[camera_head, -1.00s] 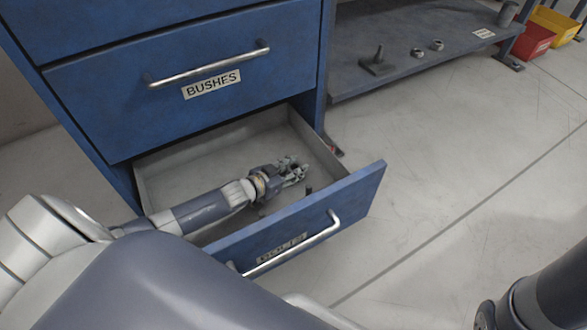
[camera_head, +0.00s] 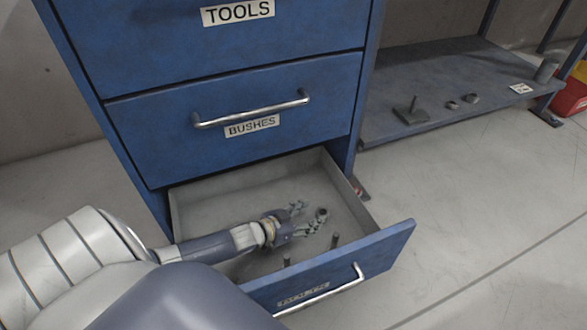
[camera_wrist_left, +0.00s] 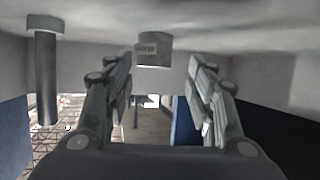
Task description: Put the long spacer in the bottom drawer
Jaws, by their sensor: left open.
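The bottom drawer (camera_head: 183,212) of the blue cabinet is pulled open. My left gripper (camera_head: 309,217) is inside it, low over the floor, with its fingers spread. A short grey cylinder, apparently the long spacer (camera_head: 321,213), stands on the drawer floor at the fingertips. In the left wrist view the drawer floor is at the top, and the labelled cylinder (camera_wrist_left: 155,50) shows between and beyond the open fingers (camera_wrist_left: 160,80), apart from both. My right gripper is not in view.
Bolts stand in the drawer near its front, one (camera_head: 335,240) to the right and one (camera_head: 287,259) to the left; a bolt (camera_wrist_left: 45,80) shows in the wrist view. The BUSHES drawer (camera_head: 160,130) above is shut. A low shelf (camera_head: 440,85) holds small parts.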

